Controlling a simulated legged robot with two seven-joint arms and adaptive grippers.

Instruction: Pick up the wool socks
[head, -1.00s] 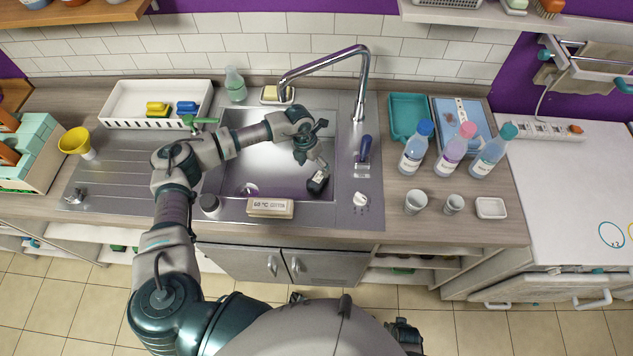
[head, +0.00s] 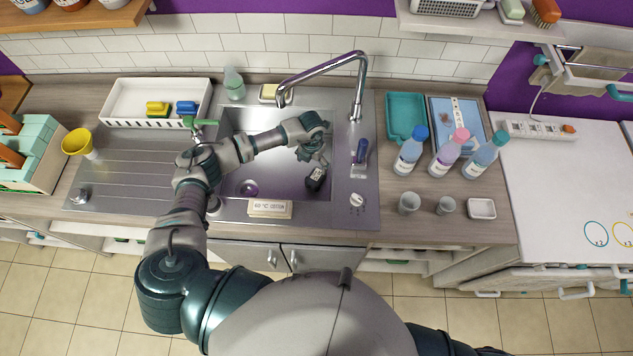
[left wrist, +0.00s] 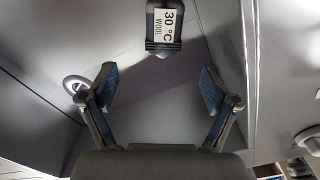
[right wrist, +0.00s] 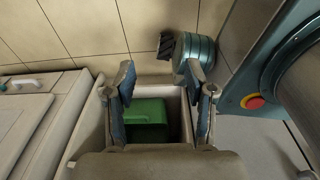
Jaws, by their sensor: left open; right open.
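The wool socks (head: 315,179) are a small dark bundle on the floor of the steel sink (head: 285,187), near its right wall. In the left wrist view the bundle (left wrist: 163,47) shows a white label reading "30 °C WOOL". My left gripper (head: 316,158) is over the sink, just behind the socks in the head view. In the left wrist view its open fingers (left wrist: 158,84) are empty, with the socks beyond the tips. My right gripper (right wrist: 160,84) is open and empty, low in front of the counter, with a green bin (right wrist: 147,120) between its fingers in view.
The faucet (head: 340,68) arches over the back of the sink. A temperature sign (head: 270,208) stands at the front rim. Several bottles, including a pink-capped one (head: 450,153), stand to the right. A white tray (head: 130,105) with sponges is at the back left.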

